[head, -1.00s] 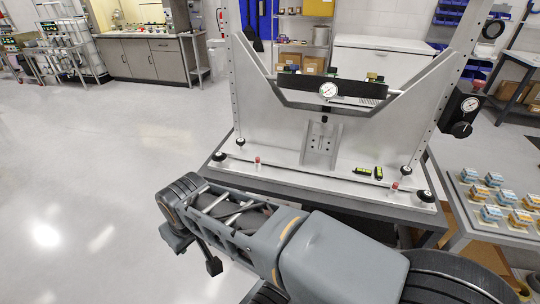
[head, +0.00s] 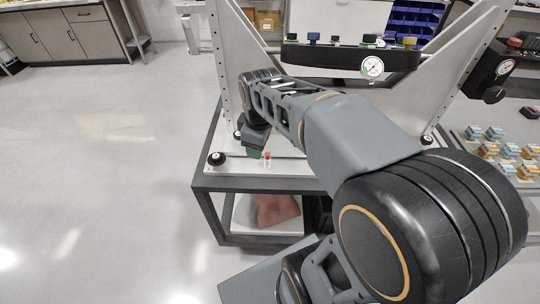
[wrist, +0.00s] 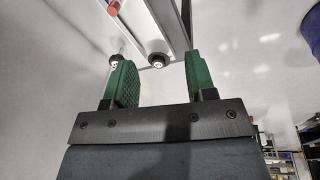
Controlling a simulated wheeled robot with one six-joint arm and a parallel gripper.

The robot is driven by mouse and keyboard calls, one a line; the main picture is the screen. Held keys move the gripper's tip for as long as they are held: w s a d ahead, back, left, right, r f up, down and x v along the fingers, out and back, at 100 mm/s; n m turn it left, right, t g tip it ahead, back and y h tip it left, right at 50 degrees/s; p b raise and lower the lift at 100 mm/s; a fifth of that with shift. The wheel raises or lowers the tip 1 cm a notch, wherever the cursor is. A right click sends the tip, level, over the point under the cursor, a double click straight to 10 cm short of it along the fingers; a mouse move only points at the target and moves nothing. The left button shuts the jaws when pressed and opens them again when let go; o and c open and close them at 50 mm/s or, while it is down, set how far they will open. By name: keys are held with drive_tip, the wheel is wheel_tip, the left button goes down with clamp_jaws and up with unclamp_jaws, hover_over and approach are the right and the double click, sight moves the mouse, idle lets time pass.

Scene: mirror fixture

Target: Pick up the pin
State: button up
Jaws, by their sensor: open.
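A small pin with a red top and pale lower part (head: 267,158) stands upright on the fixture's light base plate (head: 290,167), near its front edge. A red end also shows at the top of the wrist view (wrist: 115,8). My gripper (head: 253,150) is just left of the pin in the head view, with a green finger showing. In the wrist view my gripper (wrist: 160,75) has its two green fingers wide apart with nothing between them. The pin is outside the fingers. My arm hides the middle of the fixture.
Black round knobs stand at the plate's left front corner (head: 216,158) and right side (head: 427,140). A black bar with a gauge (head: 372,68) spans the fixture above my arm. A side table with small boxes (head: 490,150) is at right. The floor at left (head: 100,160) is clear.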

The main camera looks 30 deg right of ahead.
drive_tip(key=w+d+f+n+g, duration=0.1)
drive_tip(key=w+d+n+g, duration=0.1)
drive_tip(key=w+d+n, duration=0.7)
drive_tip(key=n+b, duration=0.1)
drive_tip(key=n, duration=0.1)
hover_over(268, 153)
wheel_tip(268, 153, down, 8)
drive_tip(key=shift+r, duration=0.2)
drive_tip(key=shift+a+f, duration=0.1)
drive_tip(key=shift+f, duration=3.05)
drive_tip(key=shift+c, duration=0.4)
clamp_jaws()
